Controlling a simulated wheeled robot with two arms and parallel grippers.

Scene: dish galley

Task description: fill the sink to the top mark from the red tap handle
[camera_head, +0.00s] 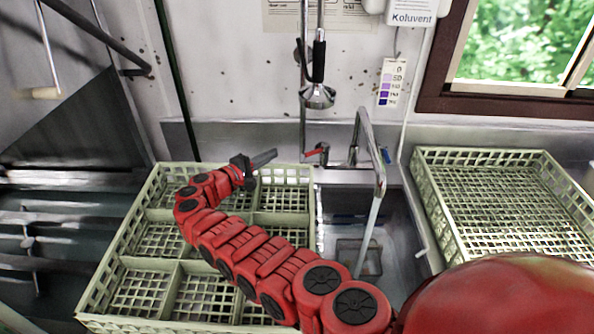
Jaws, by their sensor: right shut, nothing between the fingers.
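The red tap handle (317,153) sits on the left of the mixer tap behind the sink, with a blue handle (386,156) on its right. The tap's tall spout (372,140) bends over the sink (395,225). A pale straight stream (368,240) runs from the spout's end down into the basin. The basin floor with its square drain area shows; I cannot make out the level marks. My right gripper (264,159) is shut and empty, left of the red handle and apart from it, above the left rack. My left gripper is not in view.
A pale green compartment rack (150,262) stands left of the sink under my right arm. Another rack (432,205) stands on the right. A spray head (317,95) hangs above the tap. A colour-scale strip (391,82) is on the wall.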

